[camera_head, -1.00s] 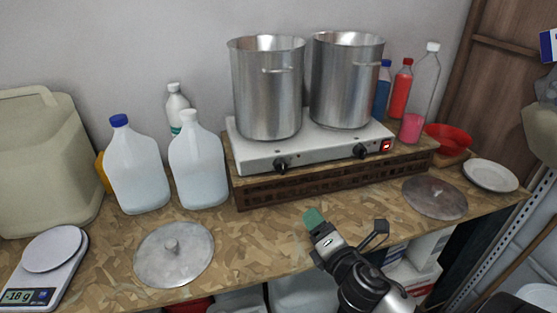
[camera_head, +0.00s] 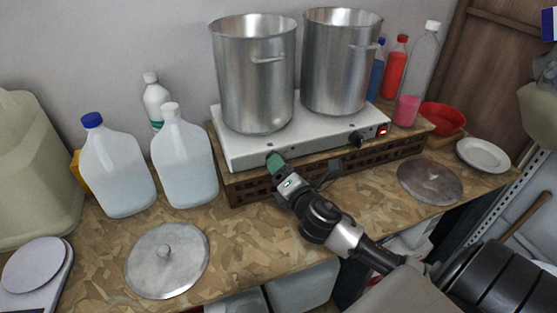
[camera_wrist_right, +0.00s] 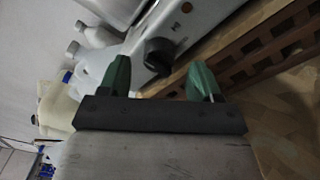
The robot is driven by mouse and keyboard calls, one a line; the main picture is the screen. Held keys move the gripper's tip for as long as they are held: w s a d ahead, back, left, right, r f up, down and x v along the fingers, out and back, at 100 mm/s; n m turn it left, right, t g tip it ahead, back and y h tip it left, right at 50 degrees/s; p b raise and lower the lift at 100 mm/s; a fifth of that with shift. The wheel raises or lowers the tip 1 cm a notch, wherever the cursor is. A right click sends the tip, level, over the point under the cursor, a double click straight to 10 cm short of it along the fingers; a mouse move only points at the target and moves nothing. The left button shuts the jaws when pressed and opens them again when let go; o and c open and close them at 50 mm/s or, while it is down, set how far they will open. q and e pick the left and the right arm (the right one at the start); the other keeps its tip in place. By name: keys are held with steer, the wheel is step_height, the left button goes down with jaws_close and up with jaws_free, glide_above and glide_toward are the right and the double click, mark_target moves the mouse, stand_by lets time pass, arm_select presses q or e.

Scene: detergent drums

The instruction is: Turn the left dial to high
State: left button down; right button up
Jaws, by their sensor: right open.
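The white double hot plate (camera_head: 236,152) stands on a slatted wooden riser with two black dials on its front. The left dial (camera_wrist_right: 158,52) shows in the right wrist view, between and just beyond my green fingertips. In the head view it is hidden behind my right gripper (camera_head: 277,162), which is at the front panel. The wrist view shows the right gripper (camera_wrist_right: 159,66) open, with nothing held; I cannot tell whether it touches the dial. The right dial (camera_head: 355,137) sits near a lit red switch (camera_head: 382,130). My left gripper is not in view.
Two tall steel pots (camera_head: 253,85) (camera_head: 337,70) stand on the hot plate. White jugs (camera_head: 118,170) (camera_head: 186,160) stand to its left. Metal lids (camera_head: 167,262) (camera_head: 430,181) lie on the counter either side. A red bowl (camera_head: 442,117) and plate (camera_head: 483,155) are at right.

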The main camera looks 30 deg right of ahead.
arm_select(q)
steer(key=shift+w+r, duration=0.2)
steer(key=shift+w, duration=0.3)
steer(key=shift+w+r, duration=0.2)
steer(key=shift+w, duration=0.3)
arm_select(e)
steer(key=shift+w+d, duration=0.1)
steer(key=shift+w, duration=0.9)
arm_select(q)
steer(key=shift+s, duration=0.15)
arm_select(e)
steer(key=c, duration=0.9)
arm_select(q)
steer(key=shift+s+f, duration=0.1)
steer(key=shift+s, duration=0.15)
